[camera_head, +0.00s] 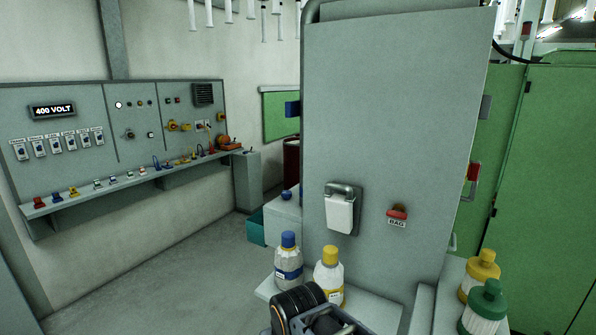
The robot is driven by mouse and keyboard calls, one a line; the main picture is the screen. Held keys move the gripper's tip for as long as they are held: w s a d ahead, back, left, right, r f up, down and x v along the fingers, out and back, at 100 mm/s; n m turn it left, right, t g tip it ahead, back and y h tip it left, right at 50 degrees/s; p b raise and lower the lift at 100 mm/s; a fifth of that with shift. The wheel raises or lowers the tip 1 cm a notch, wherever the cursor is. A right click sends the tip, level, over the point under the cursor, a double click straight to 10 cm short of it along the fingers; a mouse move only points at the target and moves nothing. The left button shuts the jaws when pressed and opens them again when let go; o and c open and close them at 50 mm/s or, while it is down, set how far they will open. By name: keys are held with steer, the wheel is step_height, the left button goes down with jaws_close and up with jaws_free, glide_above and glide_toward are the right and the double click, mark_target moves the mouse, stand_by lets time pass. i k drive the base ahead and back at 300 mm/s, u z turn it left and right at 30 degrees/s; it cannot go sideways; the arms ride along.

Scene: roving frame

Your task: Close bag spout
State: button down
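A tall grey panel (395,120) stands in the middle of the view. A white bag-like piece (339,215) hangs on its front below a grey curved handle (345,188); I cannot tell whether this is the bag spout or whether it is open. To its right is a small red-topped control (397,212) above a label reading BAG. Part of my arm, with a black ribbed joint and grey metal parts, shows at the bottom edge, below and apart from these. No fingertips are visible, so the state of my gripper cannot be seen.
A blue-capped bottle (288,264) and a yellow-capped bottle (329,275) stand on a ledge close to my arm. Yellow-capped (480,277) and green-capped (484,307) bottles stand at right. A control board (75,100) with a shelf lines the left wall. The floor (190,265) between is clear.

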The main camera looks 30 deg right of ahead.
mark_target(339, 207)
steer(key=z, duration=0.3)
steer(key=i, duration=0.95)
steer(key=z, duration=0.7)
